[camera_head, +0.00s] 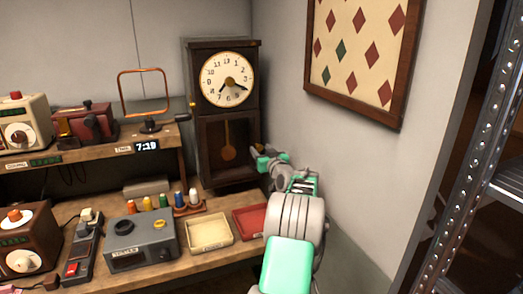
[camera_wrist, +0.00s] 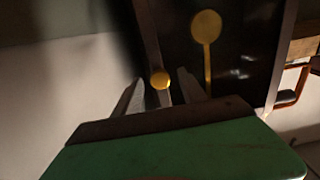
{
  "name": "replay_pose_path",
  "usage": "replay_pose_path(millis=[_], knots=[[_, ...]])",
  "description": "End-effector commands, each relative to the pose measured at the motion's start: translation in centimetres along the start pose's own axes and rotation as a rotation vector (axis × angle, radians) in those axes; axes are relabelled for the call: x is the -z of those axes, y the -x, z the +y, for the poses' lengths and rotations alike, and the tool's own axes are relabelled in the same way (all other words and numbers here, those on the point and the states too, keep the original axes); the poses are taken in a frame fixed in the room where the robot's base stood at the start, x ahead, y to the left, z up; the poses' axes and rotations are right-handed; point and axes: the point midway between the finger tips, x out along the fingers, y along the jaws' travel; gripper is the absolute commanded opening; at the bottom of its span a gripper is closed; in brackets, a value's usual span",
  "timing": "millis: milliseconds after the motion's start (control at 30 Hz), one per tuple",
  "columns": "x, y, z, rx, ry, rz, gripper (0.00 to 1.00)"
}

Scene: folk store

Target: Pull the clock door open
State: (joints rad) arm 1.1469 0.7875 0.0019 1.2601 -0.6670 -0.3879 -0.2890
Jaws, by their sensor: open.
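The clock (camera_head: 188,130) is a tall dark wooden case with a round cream face (camera_head: 228,79). It stands upright against the wall at the back of the bench. Its lower door (camera_head: 226,148) looks shut, with a pendulum behind the pane. In the wrist view, the pendulum (camera_wrist: 206,27) hangs to the right of a brass knob (camera_wrist: 160,80) on the door's frame. My gripper (camera_head: 258,155) is at the clock's lower right side. In the wrist view, my gripper (camera_wrist: 161,88) is open, its two fingers on either side of the knob. I cannot tell whether they touch it.
A cream tray (camera_head: 208,246) and a red tray (camera_head: 236,221) lie on the bench before the clock. Thread spools and a grey box (camera_head: 165,243) stand to the left. A shelf with an orange frame (camera_head: 119,95) is left of the clock. The wall is close on the right.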

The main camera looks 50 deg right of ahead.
Motion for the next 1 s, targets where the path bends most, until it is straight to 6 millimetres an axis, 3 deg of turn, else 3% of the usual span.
replay_pose_path(millis=[100,700,1000], knots=[[-0.01,0.03,0.00,0.000,0.000,0.000,0.49],[0.00,0.05,-0.03,0.000,0.000,-0.001,0.00],[0.00,0.06,-0.02,0.000,0.000,-0.001,0.00]])
